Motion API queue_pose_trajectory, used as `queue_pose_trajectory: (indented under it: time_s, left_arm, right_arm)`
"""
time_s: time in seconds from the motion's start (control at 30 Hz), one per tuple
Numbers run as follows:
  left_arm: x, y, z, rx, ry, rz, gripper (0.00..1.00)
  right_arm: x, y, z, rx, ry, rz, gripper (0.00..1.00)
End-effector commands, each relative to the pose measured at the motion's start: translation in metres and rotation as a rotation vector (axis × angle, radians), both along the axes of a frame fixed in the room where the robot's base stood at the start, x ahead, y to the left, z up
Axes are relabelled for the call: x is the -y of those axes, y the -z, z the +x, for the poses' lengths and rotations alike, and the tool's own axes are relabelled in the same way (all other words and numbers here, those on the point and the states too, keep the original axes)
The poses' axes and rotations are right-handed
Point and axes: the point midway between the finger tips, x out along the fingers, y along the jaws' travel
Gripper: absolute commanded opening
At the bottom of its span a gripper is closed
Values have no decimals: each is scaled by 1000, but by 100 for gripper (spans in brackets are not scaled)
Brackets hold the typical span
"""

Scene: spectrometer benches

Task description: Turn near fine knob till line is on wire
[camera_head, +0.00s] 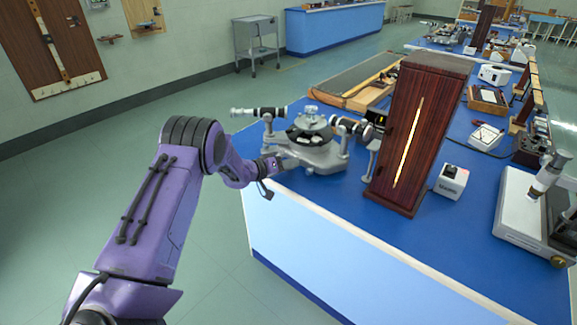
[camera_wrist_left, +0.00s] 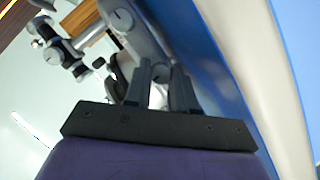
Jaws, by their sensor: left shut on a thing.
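Part of the spectrometer's grey body (camera_wrist_left: 132,28) fills the upper middle there. The line and the wire cannot be seen in either view. My right gripper is in neither view.
A tall dark wooden lamp housing (camera_head: 385,180) with a glowing slit stands right of the spectrometer. A small white box (camera_head: 450,181) and a microscope-like instrument (camera_head: 535,205) stand further right. A long wooden-edged tray (camera_head: 345,80) lies behind. The floor left of the bench is clear.

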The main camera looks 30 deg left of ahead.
Motion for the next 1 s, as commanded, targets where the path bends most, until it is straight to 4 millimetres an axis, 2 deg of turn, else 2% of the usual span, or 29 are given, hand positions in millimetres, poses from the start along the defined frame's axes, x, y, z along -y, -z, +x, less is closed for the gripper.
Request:
queue_pose_trajectory:
  time_s: [0.37,0.67,1.0]
  left_arm:
    - [1,-2,0,10,1,155,0]
    - [3,-2,-1,31,2,427,0]
    - [5,0,-1,56,1,735,0]
  right_arm:
    - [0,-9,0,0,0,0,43]
    - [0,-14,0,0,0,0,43]
    - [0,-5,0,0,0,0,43]
